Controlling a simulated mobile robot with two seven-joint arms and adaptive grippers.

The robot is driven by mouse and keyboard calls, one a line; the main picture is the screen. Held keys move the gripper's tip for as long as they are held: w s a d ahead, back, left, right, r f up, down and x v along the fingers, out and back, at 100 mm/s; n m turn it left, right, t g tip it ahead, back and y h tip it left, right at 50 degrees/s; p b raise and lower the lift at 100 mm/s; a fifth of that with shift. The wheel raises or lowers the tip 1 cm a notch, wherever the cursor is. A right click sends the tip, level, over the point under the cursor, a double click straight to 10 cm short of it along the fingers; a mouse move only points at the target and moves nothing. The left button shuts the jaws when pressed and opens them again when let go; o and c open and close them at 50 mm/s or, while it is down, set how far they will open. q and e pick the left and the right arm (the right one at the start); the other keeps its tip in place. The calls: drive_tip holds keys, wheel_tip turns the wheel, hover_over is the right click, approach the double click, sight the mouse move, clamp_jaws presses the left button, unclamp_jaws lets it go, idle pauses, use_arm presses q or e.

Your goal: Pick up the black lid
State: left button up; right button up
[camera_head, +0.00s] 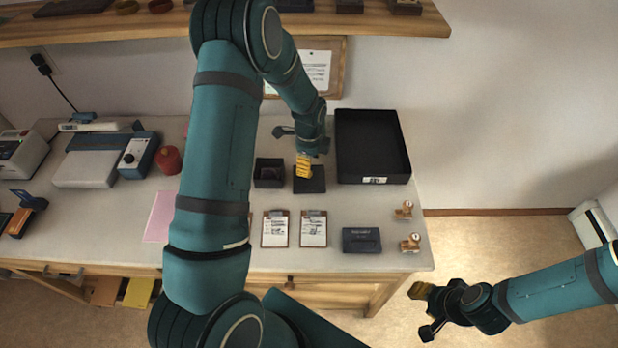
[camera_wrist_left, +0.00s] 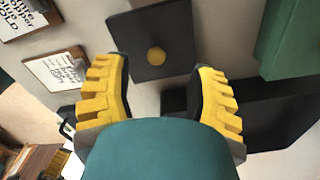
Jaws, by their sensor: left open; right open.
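The black lid (camera_head: 312,185) is a flat square plate lying on the worktable, between a small open black box and a large black tray. My right gripper (camera_head: 425,312) is open and empty, off the table's front right.
The small black box (camera_head: 268,182) stands left of the lid. The large black tray (camera_head: 390,179) is close on its right. Two clipboards (camera_head: 275,230) and a dark case (camera_head: 361,240) lie in front. A wooden shelf (camera_head: 390,25) runs above the back.

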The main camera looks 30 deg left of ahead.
use_arm(q)
wheel_tip(320, 180, down, 5)
drive_tip(key=shift+s+d+r, duration=0.1)
drive_tip(key=shift+s+r, duration=0.05)
drive_tip(key=shift+r, duration=0.05)
clamp_jaws()
